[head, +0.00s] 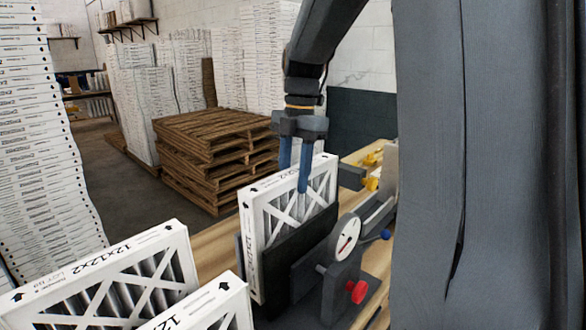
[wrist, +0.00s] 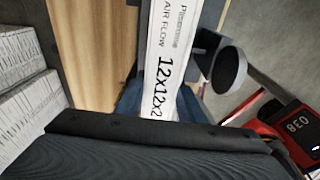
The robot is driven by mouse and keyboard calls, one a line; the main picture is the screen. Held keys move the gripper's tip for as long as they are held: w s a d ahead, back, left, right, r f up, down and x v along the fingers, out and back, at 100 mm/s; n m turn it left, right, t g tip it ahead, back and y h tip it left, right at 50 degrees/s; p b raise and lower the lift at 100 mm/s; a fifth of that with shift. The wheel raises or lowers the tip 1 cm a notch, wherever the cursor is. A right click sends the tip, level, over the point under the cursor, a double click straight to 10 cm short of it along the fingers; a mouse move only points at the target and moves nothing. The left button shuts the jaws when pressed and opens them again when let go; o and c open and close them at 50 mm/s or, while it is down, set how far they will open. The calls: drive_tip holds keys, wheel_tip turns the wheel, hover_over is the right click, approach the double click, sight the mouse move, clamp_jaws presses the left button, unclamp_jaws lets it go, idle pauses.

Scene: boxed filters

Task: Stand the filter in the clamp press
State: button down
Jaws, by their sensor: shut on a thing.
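The white-framed pleated filter (head: 250,245) stands upright at the clamp press, with its top edge, marked 12x12x2, showing in the wrist view (wrist: 168,60). My gripper (head: 294,174) is shut on its top edge, one blue finger on each side. The clamp press (head: 345,290) has dark plates, a white dial and a red knob. A dark plate covers the lower part of the filter's near face. I cannot tell whether the filter's bottom edge rests on the press. A round dark pad (wrist: 228,70) is beside the filter in the wrist view, apart from it.
Two other filters (head: 110,275) stand at the front left. The wooden bench top (head: 215,262) shows between them and the press. Yellow parts (head: 372,170) lie behind the press. Wooden pallets (head: 210,150) and tall white stacks stand beyond. A red machine (wrist: 290,130) shows in the wrist view.

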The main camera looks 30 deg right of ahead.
sight(294, 195)
drive_tip(key=shift+f+b, duration=0.95)
drive_tip(key=shift+f, duration=1.85)
drive_tip(key=c, duration=1.5)
unclamp_jaws()
drive_tip(key=shift+r, duration=0.15)
drive_tip(key=shift+r+p, duration=2.15)
drive_tip(key=shift+r, duration=1.2)
